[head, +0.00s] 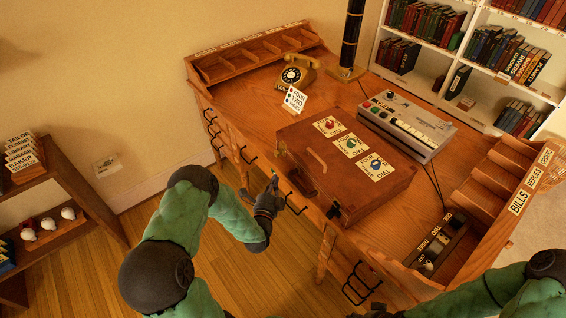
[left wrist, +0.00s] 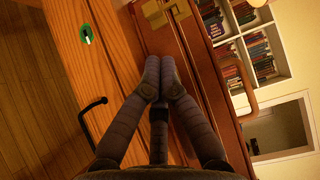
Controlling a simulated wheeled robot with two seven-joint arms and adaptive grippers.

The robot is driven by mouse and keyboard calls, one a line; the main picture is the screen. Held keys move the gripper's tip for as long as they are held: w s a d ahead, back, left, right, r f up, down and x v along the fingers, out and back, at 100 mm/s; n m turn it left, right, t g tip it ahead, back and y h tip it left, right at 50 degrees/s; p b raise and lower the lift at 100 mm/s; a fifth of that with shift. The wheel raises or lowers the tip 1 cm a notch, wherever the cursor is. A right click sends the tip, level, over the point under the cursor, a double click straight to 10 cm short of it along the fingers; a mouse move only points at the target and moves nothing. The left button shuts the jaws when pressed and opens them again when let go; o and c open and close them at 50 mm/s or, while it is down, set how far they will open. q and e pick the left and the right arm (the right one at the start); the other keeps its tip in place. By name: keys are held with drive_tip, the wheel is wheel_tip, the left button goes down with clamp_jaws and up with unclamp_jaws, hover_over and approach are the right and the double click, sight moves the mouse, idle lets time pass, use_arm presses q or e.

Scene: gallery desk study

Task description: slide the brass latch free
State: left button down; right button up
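The brass latch (left wrist: 163,12) is a yellow plate on the front of the brown wooden box, at the top of the left wrist view. In the head view, the box (head: 385,195) sits on the desk, and a small dark fitting (head: 335,211) shows at its front; I cannot tell if this is the latch. My left gripper (head: 276,186) is beside the desk's front edge. In the left wrist view its fingertips (left wrist: 159,66) meet with nothing visible between them, below and apart from the latch. My right arm shows at the lower right; its gripper is out of view.
The desk (head: 262,105) has black drawer pulls (head: 358,285) sticking out along its front. A grey machine (head: 408,122) stands behind the box. Floor before the desk is clear.

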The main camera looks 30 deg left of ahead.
sight(277, 156)
use_arm(q)
drive_tip(key=shift+w, duration=0.15)
drive_tip(key=shift+b+x, duration=1.3)
drive_tip(key=shift+x, duration=3.55)
drive_tip(key=shift+w+a+f+b, duration=0.1)
drive_tip(key=shift+w+a+b, duration=0.2)
drive_tip(key=shift+a+b, duration=0.15)
drive_tip(key=shift+w+a+b, duration=0.25)
drive_tip(key=shift+a+b, duration=0.05)
drive_tip(key=shift+a, duration=0.25)
drive_tip(key=shift+w+a, duration=0.15)
drive_tip(key=shift+a, duration=0.1)
